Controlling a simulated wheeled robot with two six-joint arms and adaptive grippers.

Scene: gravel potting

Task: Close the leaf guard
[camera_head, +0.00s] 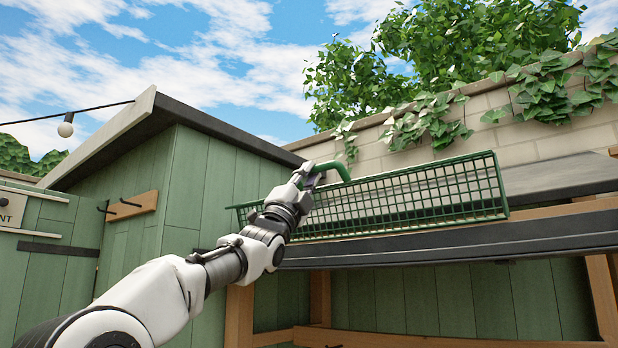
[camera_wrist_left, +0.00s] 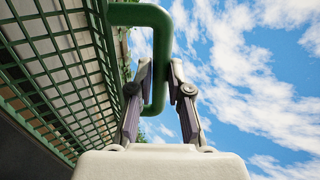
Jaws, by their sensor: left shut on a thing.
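The leaf guard (camera_head: 420,197) is a green wire-mesh panel with a solid green frame, standing tilted along the dark gutter edge (camera_head: 440,246) of a low roof. It has a bent green tube handle (camera_head: 335,167) at its top left. My left gripper (camera_head: 312,176) reaches up from the lower left and is at this handle. In the left wrist view the two fingers (camera_wrist_left: 160,80) are shut on the green handle (camera_wrist_left: 140,14), with the mesh (camera_wrist_left: 62,70) to the left. My right gripper is in neither view.
A green plank shed (camera_head: 200,190) with a dark sloping roof edge stands at the left. A brick wall (camera_head: 480,120) with ivy rises behind the guard. Wooden posts (camera_head: 320,298) stand below the gutter. Open sky lies above.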

